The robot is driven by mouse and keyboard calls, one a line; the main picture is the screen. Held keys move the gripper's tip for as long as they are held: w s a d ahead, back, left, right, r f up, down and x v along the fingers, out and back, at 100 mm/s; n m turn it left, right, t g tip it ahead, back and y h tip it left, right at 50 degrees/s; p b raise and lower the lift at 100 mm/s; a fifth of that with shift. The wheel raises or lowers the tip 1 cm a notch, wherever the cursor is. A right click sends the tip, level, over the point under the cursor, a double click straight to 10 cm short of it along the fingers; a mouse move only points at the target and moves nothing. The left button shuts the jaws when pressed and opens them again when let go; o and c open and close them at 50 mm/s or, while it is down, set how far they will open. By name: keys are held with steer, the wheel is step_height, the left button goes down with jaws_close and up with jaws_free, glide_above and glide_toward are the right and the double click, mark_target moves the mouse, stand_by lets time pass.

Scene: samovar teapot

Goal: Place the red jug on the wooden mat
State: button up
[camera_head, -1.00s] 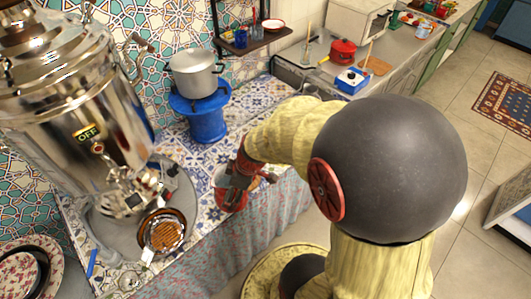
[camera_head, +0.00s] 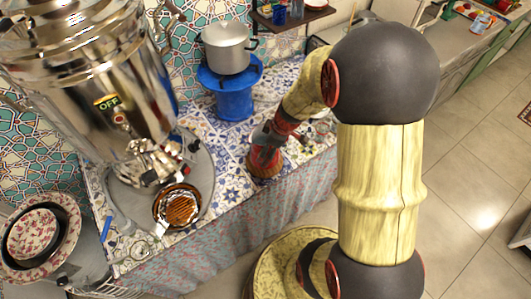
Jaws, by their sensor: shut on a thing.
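My gripper (camera_head: 265,143) is at the front edge of the tiled counter, seen from above, and is shut on the red jug (camera_head: 260,157). Only a small red part of the jug shows; my gripper and wrist hide the rest. A brown, wood-coloured patch (camera_head: 268,173), which looks like the wooden mat, shows just below the jug. The jug appears over or on it; I cannot tell whether they touch.
A large shiny samovar (camera_head: 90,80) stands at left on a round grey tray (camera_head: 205,180), with a brown-orange round dish (camera_head: 180,207) in front. A pot (camera_head: 227,48) sits on a blue stand (camera_head: 232,98) behind. Stacked bowls (camera_head: 40,232) are at lower left.

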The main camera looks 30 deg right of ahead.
steer(key=w+f, duration=0.1)
steer(key=w+d+f, duration=0.1)
steer(key=f, duration=0.1)
steer(key=w+d+f+b, duration=0.1)
steer(key=f, duration=0.1)
steer(key=shift+w+f, duration=0.15)
steer(key=shift+w, duration=0.2)
steer(key=shift+w+f+b, duration=0.1)
steer(key=shift+f+b, duration=0.45)
steer(key=shift+f, duration=1)
steer(key=shift+f+b, duration=0.2)
steer(key=shift+b, duration=0.1)
steer(key=o, duration=2)
steer(key=shift+o, duration=0.4)
steer(key=shift+r+p, duration=0.2)
steer(key=shift+p, duration=0.1)
